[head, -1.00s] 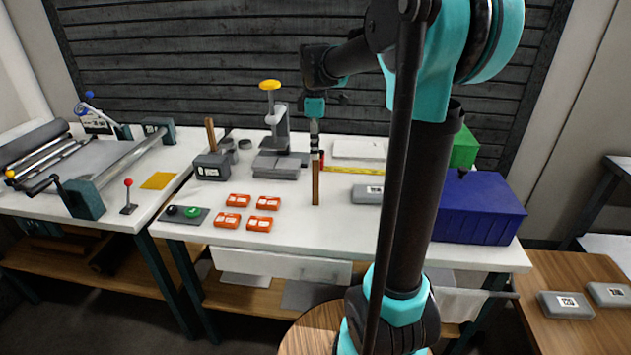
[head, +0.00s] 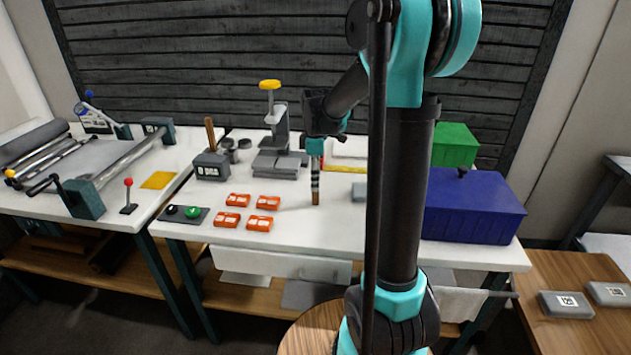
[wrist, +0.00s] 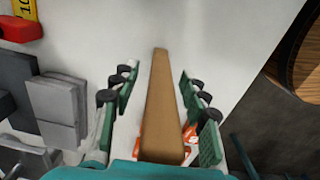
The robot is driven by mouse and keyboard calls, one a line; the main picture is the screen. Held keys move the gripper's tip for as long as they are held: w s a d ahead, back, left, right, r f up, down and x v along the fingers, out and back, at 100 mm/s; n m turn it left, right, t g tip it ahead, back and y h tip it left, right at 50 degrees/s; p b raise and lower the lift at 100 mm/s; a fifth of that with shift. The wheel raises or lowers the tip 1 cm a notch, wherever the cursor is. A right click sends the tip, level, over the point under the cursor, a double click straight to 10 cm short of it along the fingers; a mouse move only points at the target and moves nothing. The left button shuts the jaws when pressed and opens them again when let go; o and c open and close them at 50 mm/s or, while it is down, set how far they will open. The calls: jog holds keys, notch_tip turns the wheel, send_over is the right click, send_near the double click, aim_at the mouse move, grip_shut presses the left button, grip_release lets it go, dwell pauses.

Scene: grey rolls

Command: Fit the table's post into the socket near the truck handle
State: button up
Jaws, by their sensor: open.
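A brown wooden post (head: 315,199) stands upright near the middle of the white worktable (head: 290,222). My gripper (head: 315,178) is over it from above, with only the post's lower end showing in the head view. In the wrist view, the post (wrist: 163,105) runs between the two green jaws of my gripper (wrist: 157,72). The jaws are open, with a gap on both sides of the post. A grey block (head: 211,166) with an upright wooden handle (head: 210,134) stands at the left of the table. I cannot make out a socket or tell which part is the truck handle.
Several orange boxes (head: 259,223) lie left of the post. A grey stand with a yellow top (head: 270,84) is behind them. A blue bin (head: 470,208) and green box (head: 453,146) stand at the right. A round wooden top (head: 305,335) is in front.

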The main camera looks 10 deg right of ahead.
grip_shut()
jog(key=shift+r, duration=0.1)
dwell(0.4)
